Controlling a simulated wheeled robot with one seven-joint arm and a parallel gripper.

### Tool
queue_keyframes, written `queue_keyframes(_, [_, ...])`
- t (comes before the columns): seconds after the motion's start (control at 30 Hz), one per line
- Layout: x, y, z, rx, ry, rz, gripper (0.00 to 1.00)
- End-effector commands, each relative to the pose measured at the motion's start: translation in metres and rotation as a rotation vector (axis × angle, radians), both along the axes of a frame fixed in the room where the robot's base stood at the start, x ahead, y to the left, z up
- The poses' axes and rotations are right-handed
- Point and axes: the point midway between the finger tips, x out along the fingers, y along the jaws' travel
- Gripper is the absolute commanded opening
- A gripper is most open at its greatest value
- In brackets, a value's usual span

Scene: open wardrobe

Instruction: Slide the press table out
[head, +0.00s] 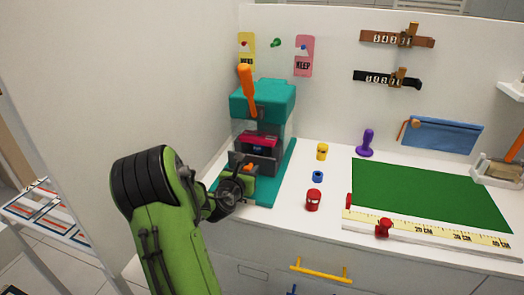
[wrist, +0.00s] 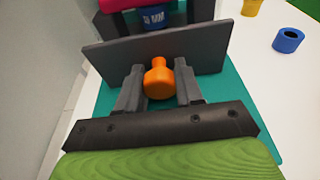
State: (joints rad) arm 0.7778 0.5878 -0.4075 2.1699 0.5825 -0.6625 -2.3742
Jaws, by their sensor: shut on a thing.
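The teal press (head: 262,100) with an orange lever (head: 246,88) stands at the left of the white counter. Its dark grey press table (head: 263,166) sits low in the press, and its grey front plate (wrist: 110,56) fills the upper middle of the wrist view. An orange knob (wrist: 159,82) sticks out from the plate. My gripper (wrist: 159,88) has a finger on each side of the knob and is shut on it; the gripper (head: 243,168) also shows in front of the press in the head view. A blue lettered piece (wrist: 153,17) sits behind the plate, under a magenta part.
A yellow piece (head: 322,152), a blue ring (head: 318,176) and a red piece (head: 313,200) stand right of the press. The teal base (wrist: 225,95) in front of the plate is clear.

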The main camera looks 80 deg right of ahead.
Motion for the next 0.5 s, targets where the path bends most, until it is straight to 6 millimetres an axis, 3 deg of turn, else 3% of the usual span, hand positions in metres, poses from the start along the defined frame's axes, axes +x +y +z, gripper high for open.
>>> queue_keyframes(0.33, [0.001,0.004,-0.004,0.009,0.000,0.000,0.12])
queue_keyframes(0.5, [0.002,0.015,-0.005,0.012,0.001,0.000,0.12])
